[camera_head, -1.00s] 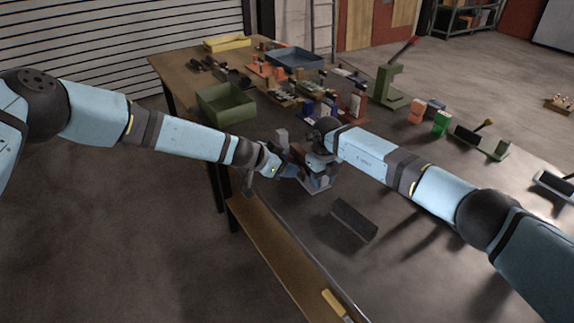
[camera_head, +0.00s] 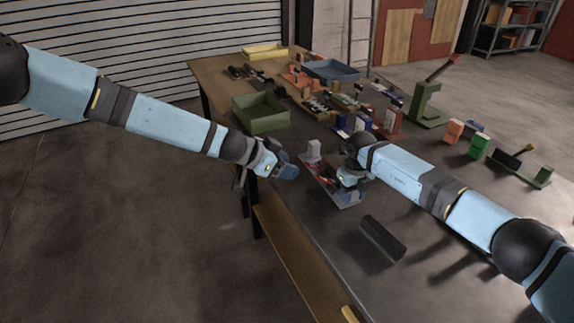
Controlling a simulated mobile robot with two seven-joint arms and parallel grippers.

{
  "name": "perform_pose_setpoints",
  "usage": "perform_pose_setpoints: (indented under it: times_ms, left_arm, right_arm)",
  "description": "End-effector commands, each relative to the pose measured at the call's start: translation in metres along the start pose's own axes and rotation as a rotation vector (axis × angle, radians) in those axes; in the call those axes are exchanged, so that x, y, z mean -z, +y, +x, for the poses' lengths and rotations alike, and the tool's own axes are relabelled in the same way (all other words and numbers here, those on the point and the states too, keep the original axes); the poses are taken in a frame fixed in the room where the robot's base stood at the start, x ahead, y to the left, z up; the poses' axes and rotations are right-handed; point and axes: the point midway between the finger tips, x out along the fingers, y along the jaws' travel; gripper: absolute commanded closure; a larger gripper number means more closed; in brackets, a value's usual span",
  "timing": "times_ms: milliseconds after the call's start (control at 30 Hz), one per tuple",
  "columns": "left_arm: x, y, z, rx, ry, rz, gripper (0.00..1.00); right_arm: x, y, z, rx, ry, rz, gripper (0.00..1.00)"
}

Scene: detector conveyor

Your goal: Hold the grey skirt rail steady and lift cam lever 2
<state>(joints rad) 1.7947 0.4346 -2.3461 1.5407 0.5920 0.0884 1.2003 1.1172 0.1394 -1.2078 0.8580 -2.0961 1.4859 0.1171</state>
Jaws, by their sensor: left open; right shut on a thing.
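A long grey fixture (camera_head: 345,200) with a pale upright block (camera_head: 314,150) at its far end and small red parts lies on the table. I take it to be the one with the skirt rail and cam levers, but cannot pick out either. My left gripper (camera_head: 289,170) is open and empty, just left of the fixture and apart from it, over the table's left edge. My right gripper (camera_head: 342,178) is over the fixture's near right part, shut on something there. The arm and jaws hide what is gripped.
A dark bar (camera_head: 382,240) lies on the table nearer than the fixture. A green tray (camera_head: 262,118), a blue tray (camera_head: 331,72) and a yellow tray (camera_head: 265,51) stand farther back among several small parts. A green stand (camera_head: 425,105) and coloured blocks are at right.

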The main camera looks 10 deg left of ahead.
Motion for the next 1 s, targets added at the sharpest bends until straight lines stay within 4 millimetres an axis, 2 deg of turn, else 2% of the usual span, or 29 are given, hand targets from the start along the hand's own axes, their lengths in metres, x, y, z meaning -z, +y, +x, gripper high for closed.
perform_pose_setpoints:
  times_ms: [67, 100, 200, 567, 667, 1000]
  left_arm:
    - [0.0, 0.0, 0.0, 0.0, 0.0, 0.0, 0.49]
    - [0.0, 0.0, 0.0, 0.0, 0.0, 0.0, 0.49]
    - [0.0, 0.0, 0.0, 0.0, 0.0, 0.0, 0.49]
    - [0.0, 0.0, 0.0, 0.0, 0.0, 0.0, 0.49]
    - [0.0, 0.0, 0.0, 0.0, 0.0, 0.0, 0.49]
    - [0.0, 0.0, 0.0, 0.0, 0.0, 0.0, 0.49]
  right_arm:
    - [0.0, 0.0, -0.001, 0.0, -0.002, 0.0, 1.0]
    - [0.0, 0.0, -0.001, 0.0, -0.002, 0.0, 0.57]
    - [0.0, 0.0, -0.001, 0.0, -0.002, 0.0, 0.34]
    - [-0.001, 0.0, -0.006, 0.0, -0.002, 0.0, 0.34]
    - [-0.001, -0.001, -0.019, 0.002, -0.004, 0.001, 0.34]
    - [-0.001, -0.001, -0.089, 0.002, -0.004, 0.0, 0.34]
